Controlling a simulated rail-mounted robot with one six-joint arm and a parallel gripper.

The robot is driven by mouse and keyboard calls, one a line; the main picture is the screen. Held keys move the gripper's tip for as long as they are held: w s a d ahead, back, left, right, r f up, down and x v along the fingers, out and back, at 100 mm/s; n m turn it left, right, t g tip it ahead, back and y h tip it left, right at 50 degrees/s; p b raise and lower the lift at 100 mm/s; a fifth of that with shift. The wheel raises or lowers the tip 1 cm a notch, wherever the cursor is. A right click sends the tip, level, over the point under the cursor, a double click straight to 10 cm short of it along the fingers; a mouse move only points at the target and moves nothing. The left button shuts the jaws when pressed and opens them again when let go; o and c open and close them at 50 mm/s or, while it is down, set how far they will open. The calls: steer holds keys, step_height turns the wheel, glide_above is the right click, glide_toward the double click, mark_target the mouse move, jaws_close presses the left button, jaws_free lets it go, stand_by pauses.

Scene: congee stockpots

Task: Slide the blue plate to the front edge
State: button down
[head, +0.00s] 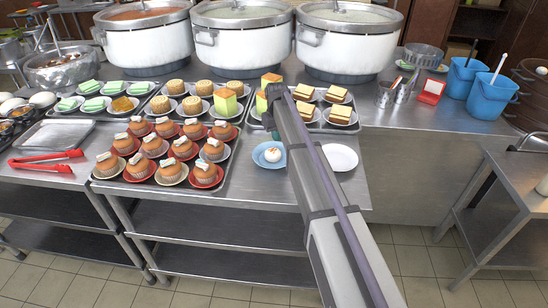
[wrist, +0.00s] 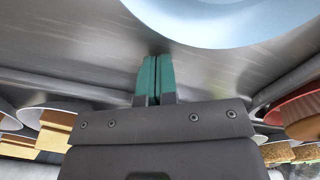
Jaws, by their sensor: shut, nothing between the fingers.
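In the wrist view part of the plate's pale blue surface (wrist: 225,22) fills the top right. My gripper (wrist: 155,78) has teal fingers pressed together with nothing between them. Its tips stop short of the plate in the wrist picture; whether they touch it cannot be told. In the head view my gripper (head: 273,133) is at the plate's far side, partly hidden by my arm.
An empty white plate (head: 341,157) lies to the right of the blue plate. A tray of cupcakes (head: 232,150) stands close on the left. Trays of cakes (head: 322,126) stand behind. The counter in front of the blue plate is bare.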

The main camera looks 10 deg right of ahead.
mark_target(274, 150)
steer(key=shift+s, duration=0.1)
steer(key=shift+s+a, duration=0.55)
steer(key=shift+s, duration=1.2)
steer(key=shift+s+a, duration=0.5)
steer(key=shift+s, duration=1.3)
steer(key=shift+s+a, duration=0.55)
steer(key=shift+s, duration=1.2)
steer(key=shift+w+d, duration=0.15)
steer(key=shift+w, duration=0.35)
steer(key=shift+w+d, duration=0.15)
steer(key=shift+w, duration=0.35)
step_height(274, 150, up, 10)
steer(key=p, duration=1)
steer(key=shift+r, duration=0.15)
steer(key=s+d+m, duration=0.2)
steer(key=s, duration=2.7)
steer(key=shift+d+m, duration=0.3)
steer(key=shift+m, duration=0.1)
